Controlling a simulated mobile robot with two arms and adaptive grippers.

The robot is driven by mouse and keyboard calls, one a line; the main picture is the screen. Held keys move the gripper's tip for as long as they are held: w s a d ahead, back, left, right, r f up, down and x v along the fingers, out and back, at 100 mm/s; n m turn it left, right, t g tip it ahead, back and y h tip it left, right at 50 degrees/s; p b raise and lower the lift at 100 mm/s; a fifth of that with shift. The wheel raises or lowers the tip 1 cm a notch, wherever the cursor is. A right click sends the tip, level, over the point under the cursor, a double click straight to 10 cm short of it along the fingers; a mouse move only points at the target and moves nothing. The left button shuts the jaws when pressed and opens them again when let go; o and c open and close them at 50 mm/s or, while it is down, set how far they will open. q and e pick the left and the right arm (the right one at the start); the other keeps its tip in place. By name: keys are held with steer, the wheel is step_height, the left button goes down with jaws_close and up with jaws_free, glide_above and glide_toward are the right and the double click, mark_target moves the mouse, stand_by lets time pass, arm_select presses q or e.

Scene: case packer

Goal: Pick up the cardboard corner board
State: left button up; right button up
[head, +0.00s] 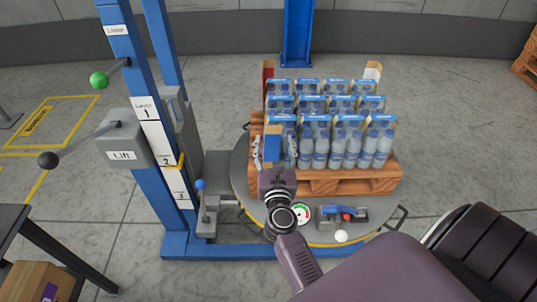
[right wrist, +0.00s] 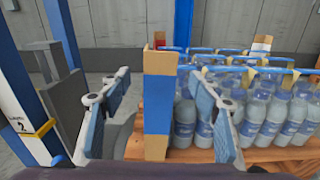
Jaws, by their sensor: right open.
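The cardboard corner board (right wrist: 158,105) stands upright at the near left corner of the bottle load, tan at its ends with a blue band in the middle. It also shows in the head view (head: 272,143), partly hidden by my gripper. My right gripper (head: 274,150) is open, with one finger on each side of the board. In the right wrist view the open right gripper's fingers (right wrist: 158,85) flank the board with a visible gap on the left and a smaller one on the right. My left gripper is not in view.
Several packs of water bottles (head: 322,150) stand on a wooden pallet (head: 340,186) on a round turntable (head: 240,165). Other corner boards stand at the back left (head: 268,72) and back right (head: 373,71). A blue column with levers (head: 150,130) stands close on the left.

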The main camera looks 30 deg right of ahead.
mark_target(274, 133)
steer(key=p+x, duration=0.1)
steer(key=x, duration=0.5)
steer(key=shift+w+d, duration=0.4)
steer(key=shift+w, duration=0.25)
jaws_close()
stand_by(0.4)
